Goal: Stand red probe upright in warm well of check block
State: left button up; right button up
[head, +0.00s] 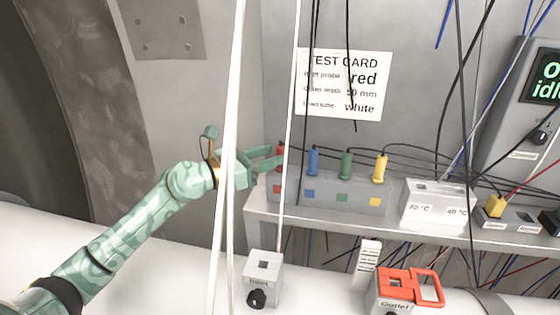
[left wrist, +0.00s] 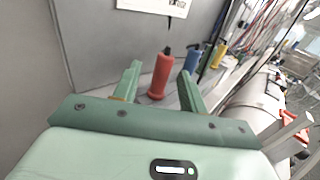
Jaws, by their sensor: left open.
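The red probe (head: 280,153) stands upright at the left end of the grey probe rack (head: 330,199) on the steel shelf. It also shows in the left wrist view (left wrist: 160,76), between and beyond the two fingers. My left gripper (head: 269,158) is open, its fingertips close to the red probe; I cannot tell whether they touch it. The white check block (head: 430,212) stands right of the rack, with labels reading 70 °C and 40 °C. Its wells are on top and hard to see. My right gripper is not in view.
Blue (head: 313,160), green (head: 346,164) and yellow (head: 380,167) probes stand in the same rack, with black leads. White hanging strands (head: 229,150) cross in front of my left arm. A test card (head: 343,84) names the red probe. An Inlet box (head: 262,278) stands below.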

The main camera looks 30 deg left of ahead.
aim_at(281, 167)
pick_arm(q)
jog(key=x, duration=0.3)
jog(key=shift+w+d+r, duration=0.1)
jog(key=shift+w+d, duration=0.15)
jog(key=shift+d, duration=0.1)
jog(key=shift+s, duration=0.1)
grip_shut()
jog(key=shift+r, duration=0.1)
